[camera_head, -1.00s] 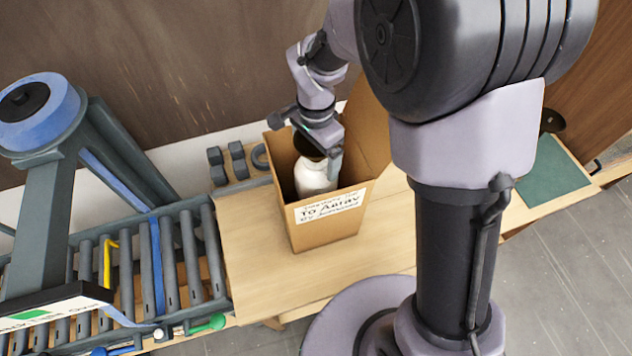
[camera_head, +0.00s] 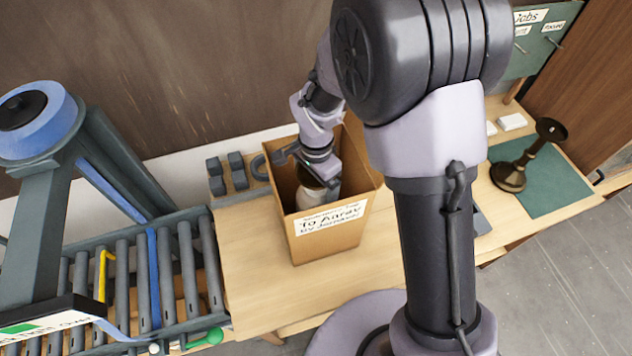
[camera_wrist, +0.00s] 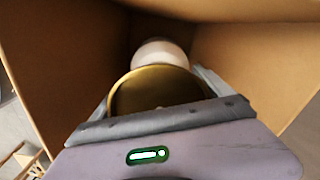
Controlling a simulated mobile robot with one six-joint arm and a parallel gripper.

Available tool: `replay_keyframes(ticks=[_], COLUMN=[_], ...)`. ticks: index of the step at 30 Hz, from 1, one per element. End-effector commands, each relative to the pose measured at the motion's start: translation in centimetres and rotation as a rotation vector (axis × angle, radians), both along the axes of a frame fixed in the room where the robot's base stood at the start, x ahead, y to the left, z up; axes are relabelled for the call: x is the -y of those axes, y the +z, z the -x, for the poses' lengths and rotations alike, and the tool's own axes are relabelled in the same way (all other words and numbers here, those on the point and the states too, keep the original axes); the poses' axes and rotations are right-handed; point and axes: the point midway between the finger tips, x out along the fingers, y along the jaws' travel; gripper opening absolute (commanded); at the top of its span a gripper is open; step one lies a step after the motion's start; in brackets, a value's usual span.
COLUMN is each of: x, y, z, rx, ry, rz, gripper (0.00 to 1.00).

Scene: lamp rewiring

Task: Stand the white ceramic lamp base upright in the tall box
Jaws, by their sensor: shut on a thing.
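The white ceramic lamp base (camera_head: 290,187) is inside the tall cardboard box (camera_head: 330,238), near its left inner wall, and looks about upright. My gripper (camera_head: 318,178) reaches down into the box mouth and is shut on the lamp base at its top end. In the wrist view, the brass-coloured top (camera_wrist: 155,92) sits between the jaws (camera_wrist: 158,110), with the white body (camera_wrist: 160,52) beyond it. Box walls surround it. The lower part of the base and the box floor are hidden, so I cannot tell whether it touches the floor.
The box stands on a wooden bench (camera_head: 250,270). A roller conveyor (camera_head: 140,280) lies left. A dark candlestick-like stand (camera_head: 510,175) is on a green mat (camera_head: 555,185) at right. Bare bench lies left of the box.

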Motion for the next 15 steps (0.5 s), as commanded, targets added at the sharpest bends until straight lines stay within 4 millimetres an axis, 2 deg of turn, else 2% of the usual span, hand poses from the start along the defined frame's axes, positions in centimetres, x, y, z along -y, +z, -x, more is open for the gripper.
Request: replay_keyframes(ticks=[11, 12, 13, 15], x=[-0.03, -0.01, 0.00, 0.00], y=[-0.56, -0.61, -0.61, -0.61], z=[-0.08, -0.01, -0.01, -0.01], rx=[0.002, 0.000, 0.000, 0.000], ry=[0.000, 0.000, 0.000, 0.000], rz=[0.000, 0.000, 0.000, 0.000], gripper=[0.17, 0.96, 1.00, 1.00])
